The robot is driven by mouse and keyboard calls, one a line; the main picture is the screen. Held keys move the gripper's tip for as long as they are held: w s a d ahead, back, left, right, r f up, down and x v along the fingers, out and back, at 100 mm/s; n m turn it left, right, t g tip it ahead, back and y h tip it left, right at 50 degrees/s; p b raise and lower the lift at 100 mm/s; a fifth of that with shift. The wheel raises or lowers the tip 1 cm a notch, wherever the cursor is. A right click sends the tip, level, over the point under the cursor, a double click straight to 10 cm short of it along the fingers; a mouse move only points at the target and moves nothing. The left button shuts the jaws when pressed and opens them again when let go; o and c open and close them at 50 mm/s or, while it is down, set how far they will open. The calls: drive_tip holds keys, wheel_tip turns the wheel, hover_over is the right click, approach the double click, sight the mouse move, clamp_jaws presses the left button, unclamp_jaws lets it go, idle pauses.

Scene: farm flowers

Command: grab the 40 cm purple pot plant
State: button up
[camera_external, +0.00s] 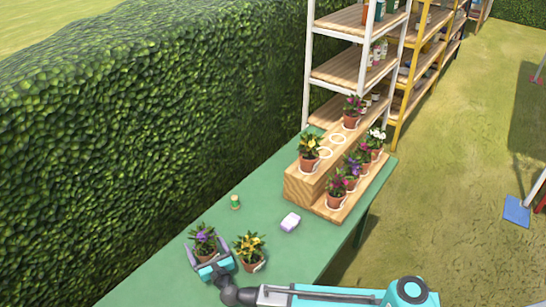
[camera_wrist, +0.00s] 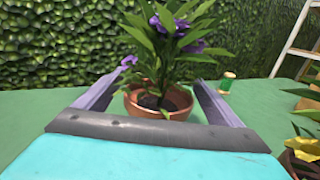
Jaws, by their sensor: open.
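A purple-flowered plant in a terracotta pot (camera_external: 205,245) stands on the green table at the near left. It fills the middle of the wrist view (camera_wrist: 158,98), upright, with long green leaves. My gripper (camera_external: 203,252) is open, with one finger on each side of the pot. In the wrist view my gripper (camera_wrist: 157,100) has the pot between its two purple-grey fingers, with small gaps seeming to show at the sides. I cannot tell whether either finger touches the pot. The lower front of the pot is hidden behind my gripper.
A yellow-flowered pot (camera_external: 250,252) stands close on the right, partly seen in the wrist view (camera_wrist: 302,155). A wooden stepped stand (camera_external: 300,187) holds several potted plants. A hedge (camera_external: 130,130) borders the table.

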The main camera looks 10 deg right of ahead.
drive_tip(key=shift+x, duration=1.25)
drive_tip(key=c, duration=1.5)
drive_tip(key=shift+r, duration=0.1)
drive_tip(key=shift+r+p, duration=0.65)
drive_tip(key=shift+r, duration=4.3)
